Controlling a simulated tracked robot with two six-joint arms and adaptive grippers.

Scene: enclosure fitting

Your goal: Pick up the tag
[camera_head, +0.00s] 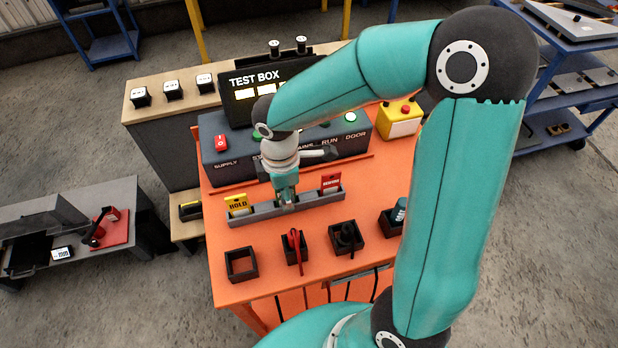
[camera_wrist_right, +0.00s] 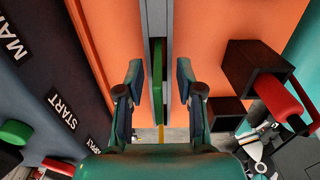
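A long grey tag rack (camera_head: 330,199) stands on the orange bench. A yellow HOLD tag (camera_head: 237,204) is upright at its left end, and a red tag (camera_head: 331,183) is upright further right. My right gripper (camera_head: 287,199) points down at the rack between these two tags. In the right wrist view a green tag (camera_wrist_right: 158,80) stands edge-on in the rack. The open fingers of my right gripper (camera_wrist_right: 158,85) are on either side of it, with gaps between them and the tag. In the head view the gripper hides the green tag. My left gripper is out of view.
The test box console (camera_head: 220,155) stands close behind the rack. In front are small black holders: an empty one (camera_head: 241,277), one with a red-handled tool (camera_head: 294,245), one with a black item (camera_head: 346,237). A yellow box with a red button (camera_head: 403,120) is at back right.

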